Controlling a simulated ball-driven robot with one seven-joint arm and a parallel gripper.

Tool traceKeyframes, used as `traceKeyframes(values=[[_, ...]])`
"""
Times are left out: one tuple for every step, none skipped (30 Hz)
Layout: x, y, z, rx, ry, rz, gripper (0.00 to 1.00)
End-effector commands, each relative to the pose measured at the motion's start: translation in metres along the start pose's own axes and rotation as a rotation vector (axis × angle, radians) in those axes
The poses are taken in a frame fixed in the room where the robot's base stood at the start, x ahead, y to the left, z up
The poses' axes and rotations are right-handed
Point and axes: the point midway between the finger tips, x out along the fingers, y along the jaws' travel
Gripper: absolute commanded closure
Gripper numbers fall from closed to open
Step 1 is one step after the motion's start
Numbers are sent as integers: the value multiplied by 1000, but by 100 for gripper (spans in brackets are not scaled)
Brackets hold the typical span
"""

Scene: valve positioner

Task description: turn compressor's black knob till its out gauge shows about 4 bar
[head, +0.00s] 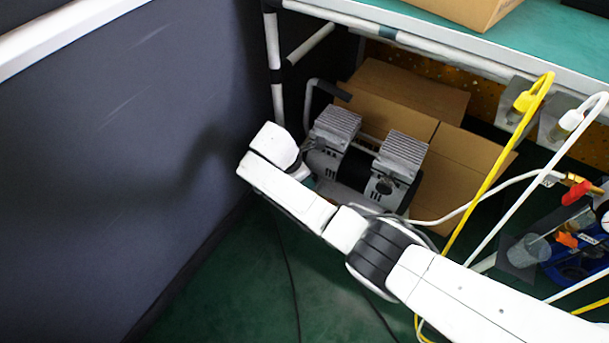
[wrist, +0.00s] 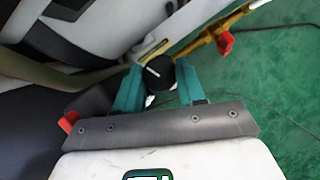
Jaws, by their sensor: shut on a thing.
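The compressor (head: 384,165) stands on the floor under the bench in the head view, with two grey finned heads. My arm reaches across its front and hides its lower front. In the wrist view the black knob (wrist: 158,72), with a white mark on its face, sits between the two teal fingers of my gripper (wrist: 157,86). The gripper is shut on the knob. In the head view the gripper and knob are hidden behind the arm. The out gauge cannot be made out in either view, so its reading cannot be told.
A dark wall panel (head: 110,170) stands close on the left. Cardboard boxes (head: 460,165) lie behind the compressor. A red-handled valve (wrist: 225,43) is right of the knob. Yellow and white cables (head: 490,185) hang at the right. Green floor is open in front.

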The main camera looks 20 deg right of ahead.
Motion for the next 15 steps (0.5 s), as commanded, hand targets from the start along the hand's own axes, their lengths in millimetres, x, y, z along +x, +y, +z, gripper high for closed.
traceKeyframes(values=[[1, 1, -1, 39, -1, -19, 91], [1, 1, -1, 66, 0, -30, 91], [2, 1, -1, 101, 0, -45, 91], [2, 2, -1, 128, 0, -55, 91], [2, 1, -1, 154, 0, -67, 91], [2, 2, -2, 187, 0, -81, 91], [2, 2, -1, 214, -1, -91, 91], [2, 2, -1, 240, 0, -101, 91], [3, 2, -1, 272, -1, -115, 91], [3, 2, -1, 295, -1, -125, 91], [3, 3, -1, 320, 0, -134, 91], [3, 2, -1, 350, 0, -147, 91], [3, 3, -1, 371, 0, -155, 91], [3, 3, -1, 393, 0, -164, 91], [3, 3, -1, 418, 0, -176, 91]])
